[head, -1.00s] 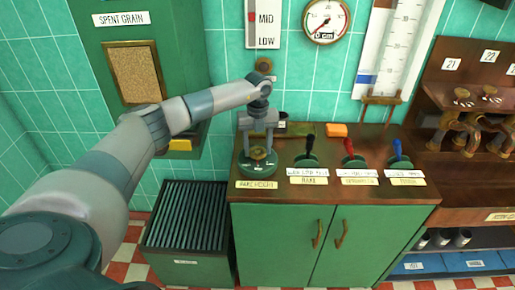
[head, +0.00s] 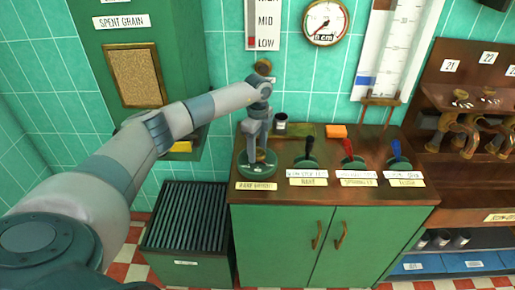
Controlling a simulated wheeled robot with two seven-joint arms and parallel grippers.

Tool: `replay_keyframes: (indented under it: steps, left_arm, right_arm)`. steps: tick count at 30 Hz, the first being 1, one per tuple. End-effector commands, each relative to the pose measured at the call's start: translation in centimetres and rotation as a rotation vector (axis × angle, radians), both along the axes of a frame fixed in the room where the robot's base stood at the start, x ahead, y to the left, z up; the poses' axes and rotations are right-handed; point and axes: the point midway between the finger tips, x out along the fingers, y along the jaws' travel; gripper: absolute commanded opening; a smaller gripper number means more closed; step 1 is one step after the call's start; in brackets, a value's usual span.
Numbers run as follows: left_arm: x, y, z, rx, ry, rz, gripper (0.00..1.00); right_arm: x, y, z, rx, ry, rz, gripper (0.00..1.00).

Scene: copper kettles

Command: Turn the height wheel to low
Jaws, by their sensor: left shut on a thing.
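The height wheel (head: 243,168) is a round green piece at the left end of the wooden counter, behind a yellowish label that seems to read RAKE HEIGHT. My left gripper (head: 257,154) points down over it and is shut on it, its fingers hiding much of the middle. On the wall behind, a white scale (head: 264,30) shows MID and LOW; its red marker (head: 250,42) appears to be beside LOW. A round dial (head: 325,22) hangs to its right. My right gripper is not in view.
Black (head: 308,148), red (head: 348,148) and blue (head: 396,148) levers stand right of the wheel. A slatted bin (head: 188,222) stands left of the green cabinet (head: 280,240).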

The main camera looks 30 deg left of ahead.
Motion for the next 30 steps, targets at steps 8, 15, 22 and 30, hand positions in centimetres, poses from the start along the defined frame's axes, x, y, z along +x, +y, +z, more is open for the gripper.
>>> replay_keyframes:
  steps: [8, 15, 22, 30]
  left_arm:
    - [0.15, 0.11, 0.24, 0.0, -0.005, 0.089, 0.28]
    - [0.16, 0.11, 0.24, 0.0, -0.005, 0.1, 0.28]
    - [0.17, 0.11, 0.25, -0.001, -0.006, 0.099, 0.6]
    - [0.09, 0.05, 0.11, 0.0, -0.003, 0.097, 0.69]
  right_arm:
    - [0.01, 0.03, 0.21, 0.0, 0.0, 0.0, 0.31]
    - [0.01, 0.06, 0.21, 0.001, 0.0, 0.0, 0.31]
    - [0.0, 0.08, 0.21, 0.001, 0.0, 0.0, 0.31]
    - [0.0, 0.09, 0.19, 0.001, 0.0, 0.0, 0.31]
